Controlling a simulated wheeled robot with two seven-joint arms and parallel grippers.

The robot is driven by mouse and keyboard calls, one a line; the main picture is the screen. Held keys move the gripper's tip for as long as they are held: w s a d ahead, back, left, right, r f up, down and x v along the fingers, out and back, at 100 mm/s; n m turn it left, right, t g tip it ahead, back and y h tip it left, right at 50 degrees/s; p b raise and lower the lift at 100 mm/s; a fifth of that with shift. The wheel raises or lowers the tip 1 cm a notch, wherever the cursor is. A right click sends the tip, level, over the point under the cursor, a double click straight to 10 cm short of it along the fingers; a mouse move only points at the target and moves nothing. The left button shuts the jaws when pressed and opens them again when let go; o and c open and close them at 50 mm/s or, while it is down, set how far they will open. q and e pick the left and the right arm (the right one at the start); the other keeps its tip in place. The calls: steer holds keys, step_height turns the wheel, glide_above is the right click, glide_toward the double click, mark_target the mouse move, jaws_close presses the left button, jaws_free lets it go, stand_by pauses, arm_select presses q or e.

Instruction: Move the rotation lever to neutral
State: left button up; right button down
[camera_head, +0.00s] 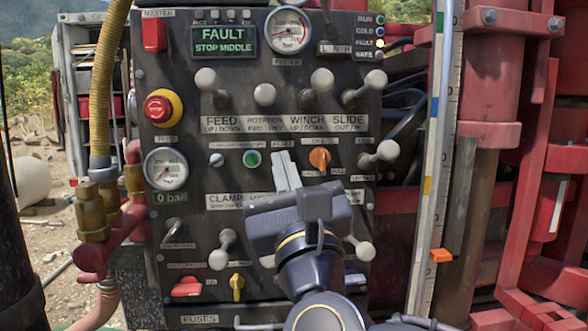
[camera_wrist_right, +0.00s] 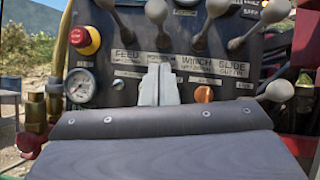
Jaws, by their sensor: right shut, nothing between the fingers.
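The rotation lever (camera_head: 264,94) is the second from the left in the top row of the control panel (camera_head: 150,100), above the "ROTATION" label. Its pale round knob sits lower than the neighbouring knobs, and little of its shaft shows. The knob also shows at the top of the right wrist view (camera_wrist_right: 156,12). My right gripper (camera_head: 281,156) is in front of the panel, below the lever and its label, and apart from the knob. Its pale fingers are together and empty, and they point up in the right wrist view (camera_wrist_right: 158,70). My left gripper is not in view.
The feed lever (camera_head: 205,79) stands left of the rotation lever; the winch lever (camera_head: 322,81) and slide lever (camera_head: 375,79) stand right. A red emergency button (camera_head: 160,109), green button (camera_head: 252,158) and orange switch (camera_head: 319,158) are nearby.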

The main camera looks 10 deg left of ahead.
mark_target(269, 97)
steer(key=w+a+r+p, duration=0.2)
steer(key=w+r+p, duration=0.1)
steer(key=r, duration=0.2)
steer(key=shift+w+a+r+p, duration=0.15)
steer(key=shift+a+r+p, duration=0.1)
steer(key=shift+r+p, duration=0.1)
steer(key=shift+d+r+b, duration=0.15)
steer(key=shift+r+b, duration=0.7)
steer(key=shift+b, duration=0.05)
steer(key=shift+s+r, duration=0.2)
steer(key=shift+r, duration=0.2)
